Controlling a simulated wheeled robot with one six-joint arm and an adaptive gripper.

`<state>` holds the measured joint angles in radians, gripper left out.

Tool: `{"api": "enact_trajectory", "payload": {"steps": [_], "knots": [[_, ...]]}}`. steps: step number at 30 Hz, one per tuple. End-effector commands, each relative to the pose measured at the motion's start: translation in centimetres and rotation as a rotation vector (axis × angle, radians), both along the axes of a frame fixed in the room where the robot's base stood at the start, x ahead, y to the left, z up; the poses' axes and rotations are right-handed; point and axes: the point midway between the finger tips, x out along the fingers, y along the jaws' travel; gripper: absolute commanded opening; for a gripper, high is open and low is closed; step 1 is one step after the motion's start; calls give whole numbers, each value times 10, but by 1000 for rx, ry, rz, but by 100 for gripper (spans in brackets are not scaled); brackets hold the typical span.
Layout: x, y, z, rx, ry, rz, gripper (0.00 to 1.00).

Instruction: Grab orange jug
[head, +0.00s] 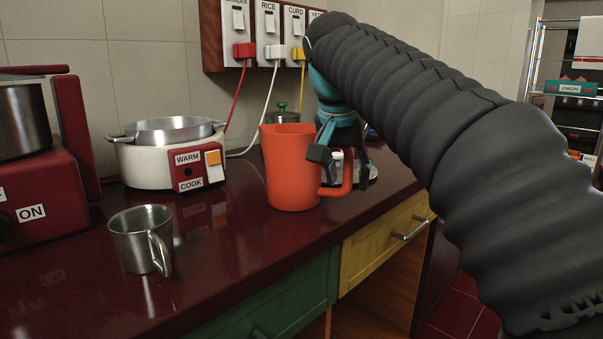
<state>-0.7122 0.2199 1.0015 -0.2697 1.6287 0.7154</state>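The orange jug (289,174) stands upright on the dark red countertop (226,236), with its handle on the right side. My gripper (341,170) points down from the right, at the jug's handle side. Its dark fingertips are spread apart, one on each side of the handle as seen from here. The left finger overlaps the jug's right wall in the picture. I cannot tell whether any finger touches the jug. My arm's dark ribbed sleeve covers the right of the view.
A metal mug (132,239) stands at the front left. A white rice cooker (165,163) is behind it, and a red appliance (45,195) is at far left. Cords hang from wall sockets. The counter before the jug is clear.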

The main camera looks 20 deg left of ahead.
Motion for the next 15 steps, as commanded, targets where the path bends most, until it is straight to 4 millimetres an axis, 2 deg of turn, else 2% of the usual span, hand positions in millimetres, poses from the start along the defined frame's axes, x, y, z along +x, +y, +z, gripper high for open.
{"api": "enact_trajectory", "payload": {"steps": [1,3,6,15], "knots": [[0,0,0,0,0,0,38],[0,0,0,0,0,0,20],[0,0,0,0,0,0,0],[0,0,2,2,-3,0,0]]}}
